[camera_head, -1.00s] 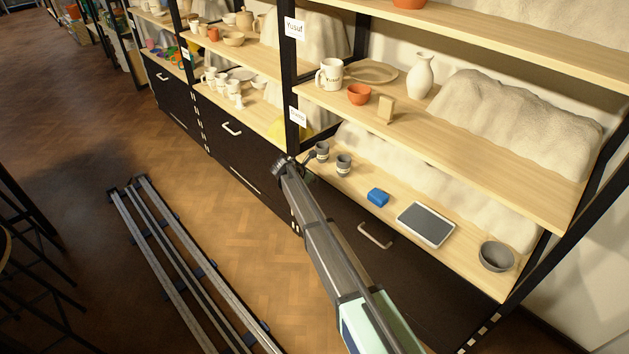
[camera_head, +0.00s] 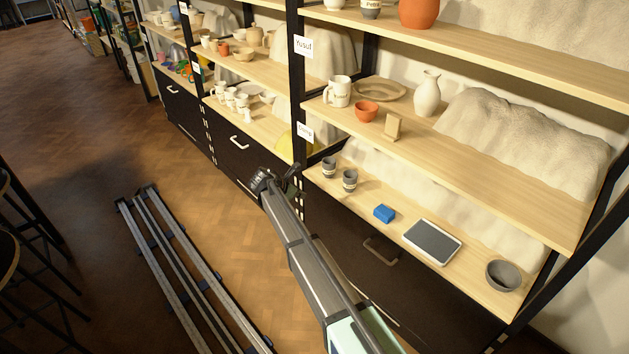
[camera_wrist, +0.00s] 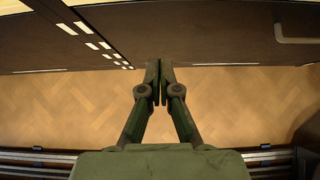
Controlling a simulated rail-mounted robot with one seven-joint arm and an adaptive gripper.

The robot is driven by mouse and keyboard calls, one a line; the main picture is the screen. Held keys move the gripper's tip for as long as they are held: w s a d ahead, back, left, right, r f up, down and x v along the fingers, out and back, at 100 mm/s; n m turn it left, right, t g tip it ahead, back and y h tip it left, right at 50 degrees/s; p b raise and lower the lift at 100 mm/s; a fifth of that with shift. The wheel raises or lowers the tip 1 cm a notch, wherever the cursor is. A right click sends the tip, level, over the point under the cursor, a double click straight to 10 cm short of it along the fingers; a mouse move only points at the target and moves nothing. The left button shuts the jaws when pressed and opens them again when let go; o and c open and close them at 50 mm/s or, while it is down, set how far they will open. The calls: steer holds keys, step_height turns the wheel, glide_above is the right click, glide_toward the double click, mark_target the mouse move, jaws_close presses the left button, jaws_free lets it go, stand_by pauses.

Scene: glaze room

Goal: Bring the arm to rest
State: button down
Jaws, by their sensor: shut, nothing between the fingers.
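My gripper (camera_wrist: 157,84) is shut and empty in the wrist view, its two fingertips together above the wooden floor (camera_wrist: 220,108). In the head view my gripper (camera_head: 293,178) is at the end of my outstretched arm, in front of the shelf unit near a black upright post. It looks close to the left end of the low shelf, but I cannot tell the exact gap. The fingers are small and dark there.
Dark drawers (camera_head: 238,150) lie below. Floor rails (camera_head: 185,265) run at left, with stools (camera_head: 30,235) beyond. The floor between is clear.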

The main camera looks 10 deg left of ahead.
steer(key=s+d+f+m+g+y+p, duration=0.1)
steer(key=s+d+f+m+g, duration=0.1)
steer(key=s+d+f+m, duration=0.55)
steer(key=s+d+f+m+g+p, duration=0.1)
steer(key=s+d+f+m+g, duration=0.3)
steer(key=s+d, duration=0.65)
steer(key=s+d+f+m+g+y, duration=0.1)
steer(key=s+d+f+m, duration=0.65)
steer(key=s, duration=0.25)
steer(key=s+d+m+g+y+p, duration=0.1)
steer(key=s+d, duration=0.5)
steer(key=s, duration=0.6)
steer(key=s+d+m+g+y+p, duration=0.1)
steer(key=s+d+m, duration=0.4)
steer(key=s, duration=0.7)
steer(key=s+d+m+g+y+p, duration=0.1)
steer(key=s+d+m+g, duration=0.3)
steer(key=s+d, duration=0.5)
steer(key=s+g+p, duration=0.1)
steer(key=s, duration=0.2)
steer(key=shift+p, duration=0.35)
steer(key=shift+s+f, duration=0.1)
